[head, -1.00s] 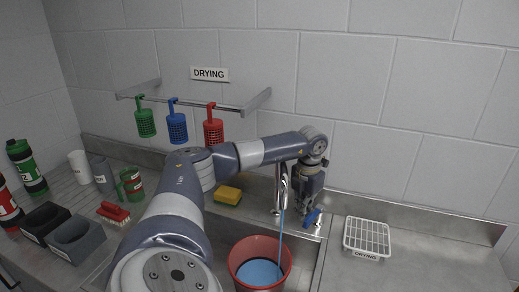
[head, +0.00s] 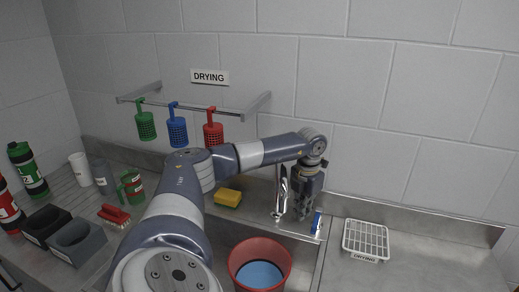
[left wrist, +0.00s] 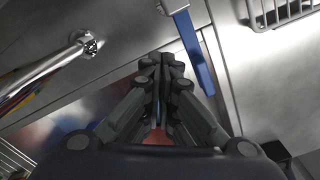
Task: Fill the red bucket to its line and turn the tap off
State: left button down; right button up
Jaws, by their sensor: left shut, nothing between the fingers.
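The red bucket (head: 260,247) stands in the sink under the tap, with water (head: 260,273) in it. I cannot make out its fill line. The chrome tap (head: 279,190) has no stream showing from its spout. Its blue lever (head: 316,223) shows just right of my left gripper (head: 302,212). In the left wrist view the lever (left wrist: 197,60) lies right of the shut, empty fingers (left wrist: 163,65), with a small gap. A chrome pipe (left wrist: 50,65) shows at the left there. My right gripper is not in view.
A white drying rack (head: 366,238) stands on the counter to the right. A yellow sponge (head: 228,198) lies behind the sink. Green, blue and red baskets (head: 214,132) hang from a wall rail. Bottles, cups, a brush (head: 114,215) and dark boxes (head: 77,243) crowd the left counter.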

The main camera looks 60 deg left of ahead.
pick_arm(q)
notch_tip(320, 180, up, 6)
jog(key=p, duration=0.4)
jog(key=shift+r+p, duration=0.15)
jog(key=shift+p, duration=0.15)
dwell(0.3)
